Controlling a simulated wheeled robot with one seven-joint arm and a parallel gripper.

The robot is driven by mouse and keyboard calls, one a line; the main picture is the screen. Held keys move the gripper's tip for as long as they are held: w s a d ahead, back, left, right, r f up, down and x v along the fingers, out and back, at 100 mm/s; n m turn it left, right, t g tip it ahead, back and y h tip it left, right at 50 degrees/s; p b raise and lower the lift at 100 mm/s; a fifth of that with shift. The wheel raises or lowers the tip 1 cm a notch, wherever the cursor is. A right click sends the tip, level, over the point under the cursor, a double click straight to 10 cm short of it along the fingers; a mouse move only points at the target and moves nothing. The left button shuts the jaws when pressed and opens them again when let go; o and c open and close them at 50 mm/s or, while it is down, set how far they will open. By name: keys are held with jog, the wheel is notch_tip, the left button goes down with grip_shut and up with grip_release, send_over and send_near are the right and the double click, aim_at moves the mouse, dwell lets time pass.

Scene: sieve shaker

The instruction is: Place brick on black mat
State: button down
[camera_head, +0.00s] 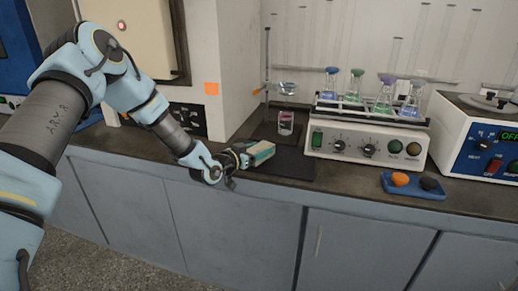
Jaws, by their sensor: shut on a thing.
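My gripper (245,157) is near the front of the bench, left of centre in the head view. It is shut on a small brick (262,152) with a green face and a paler top. The black mat (296,170) lies flat on the dark bench top near its front edge. The brick shows over the left part of the mat. I cannot tell from this view whether the brick touches the mat. The gripper hides part of the mat's left side and the brick's near end.
A stand (267,75) with a ring and a beaker (286,122) is just behind the mat. A shaker (365,148) carrying several flasks stands to the right. A blue tray (415,192) holds an orange and a dark item. A white cabinet wall (240,60) rises at left.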

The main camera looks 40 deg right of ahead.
grip_release()
jog(key=shift+f, duration=0.1)
dwell(0.3)
jog(key=shift+r, duration=0.25)
jog(key=b+v, duration=0.2)
jog(key=v, duration=1)
jog(key=shift+f, duration=0.1)
